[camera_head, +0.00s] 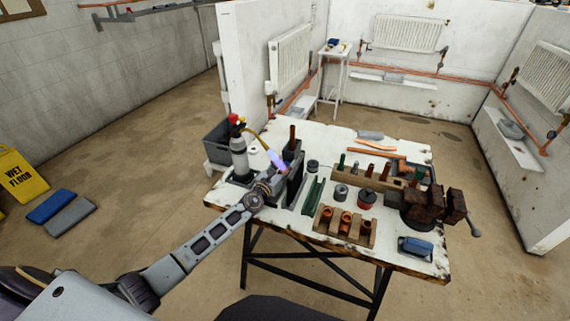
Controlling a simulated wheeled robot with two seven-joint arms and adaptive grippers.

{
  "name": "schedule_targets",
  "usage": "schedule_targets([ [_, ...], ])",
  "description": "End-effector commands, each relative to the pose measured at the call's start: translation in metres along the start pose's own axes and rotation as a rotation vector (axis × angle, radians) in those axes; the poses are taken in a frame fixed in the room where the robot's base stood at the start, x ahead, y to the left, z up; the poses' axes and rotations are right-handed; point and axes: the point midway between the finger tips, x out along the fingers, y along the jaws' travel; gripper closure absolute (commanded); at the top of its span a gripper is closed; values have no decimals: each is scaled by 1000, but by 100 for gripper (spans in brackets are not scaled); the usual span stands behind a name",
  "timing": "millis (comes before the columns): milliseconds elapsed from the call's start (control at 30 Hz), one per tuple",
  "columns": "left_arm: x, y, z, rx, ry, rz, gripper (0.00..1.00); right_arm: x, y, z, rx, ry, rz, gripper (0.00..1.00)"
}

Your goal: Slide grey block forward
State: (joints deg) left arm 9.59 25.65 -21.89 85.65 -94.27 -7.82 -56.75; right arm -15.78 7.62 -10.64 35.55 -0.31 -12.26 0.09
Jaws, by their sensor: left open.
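A flat grey block (370,135) lies near the far edge of the white worktable (330,139). My left arm reaches in from the lower left. My left gripper (272,180) is over the table's left part, beside a dark grey holder (296,178) and near a torch bottle with a red top (239,158). The gripper is open, and its fingertips are partly lost against the dark holder. It is well apart from the flat grey block, on the near left side of it. My right gripper is not in view.
Wooden racks with copper fittings (345,227), a green angle piece (313,195), a red-labelled tin (366,198) and a rusty vise (435,205) crowd the table. A blue item (415,247) lies at the near right. Pads and a yellow sign (20,175) are on the floor.

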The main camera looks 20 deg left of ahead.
Motion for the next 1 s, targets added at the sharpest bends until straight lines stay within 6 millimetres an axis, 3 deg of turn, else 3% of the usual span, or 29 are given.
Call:
schedule_targets([
  [267, 0, 0, 0, 0, 0, 0, 53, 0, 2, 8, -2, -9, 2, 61],
  [633, 0, 0, 0, 0, 0, 0, 99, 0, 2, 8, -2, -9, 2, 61],
  [1000, 0, -3, 0, -1, 0, -1, 100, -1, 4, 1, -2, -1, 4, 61],
])
